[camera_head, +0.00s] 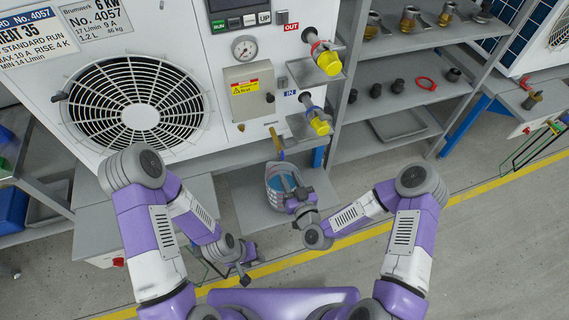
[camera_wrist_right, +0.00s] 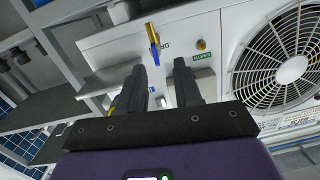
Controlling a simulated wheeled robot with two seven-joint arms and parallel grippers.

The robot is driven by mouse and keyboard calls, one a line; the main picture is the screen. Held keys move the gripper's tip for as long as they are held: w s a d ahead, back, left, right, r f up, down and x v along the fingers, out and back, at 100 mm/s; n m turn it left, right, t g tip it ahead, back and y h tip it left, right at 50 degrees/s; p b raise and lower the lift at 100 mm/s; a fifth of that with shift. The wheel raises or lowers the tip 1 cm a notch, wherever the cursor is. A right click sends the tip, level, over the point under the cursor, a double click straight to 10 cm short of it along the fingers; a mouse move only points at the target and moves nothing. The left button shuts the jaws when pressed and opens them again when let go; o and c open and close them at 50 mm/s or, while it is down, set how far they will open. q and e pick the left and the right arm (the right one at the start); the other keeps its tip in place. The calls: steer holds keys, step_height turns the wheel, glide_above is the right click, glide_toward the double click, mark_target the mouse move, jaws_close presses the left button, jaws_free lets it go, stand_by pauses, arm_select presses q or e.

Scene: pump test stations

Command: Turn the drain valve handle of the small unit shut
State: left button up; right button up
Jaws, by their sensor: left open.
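The drain valve (camera_head: 275,141) is a small yellow and blue fitting low on the front of the white unit (camera_head: 235,110), right of its fan. In the right wrist view the valve (camera_wrist_right: 153,46) shows beyond the fingertips, beside a partly hidden label. A grey bucket (camera_head: 270,186) with blue inside stands below it. My right gripper (camera_head: 291,194) is over the bucket, below the valve. In the wrist view its two fingers (camera_wrist_right: 160,75) are apart, with nothing between them. My left gripper (camera_head: 244,272) is open and empty, lower left of the bucket, away from the valve.
Two hose couplings with yellow ends, the upper (camera_head: 329,62) and the lower (camera_head: 320,126), stick out right of the valve. A grey shelf (camera_head: 385,65) with fittings stands farther right. A green label (camera_wrist_right: 203,60) shows near the valve.

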mark_target(282, 155)
steer(key=w+a+r+t+b, duration=0.1)
steer(key=w+b, duration=0.1)
steer(key=w, duration=0.5)
steer(key=shift+w+a+h, duration=0.3)
steer(key=shift+w+a, duration=0.05)
steer(key=shift+a, duration=0.05)
steer(key=shift+c, duration=0.3)
jaws_close()
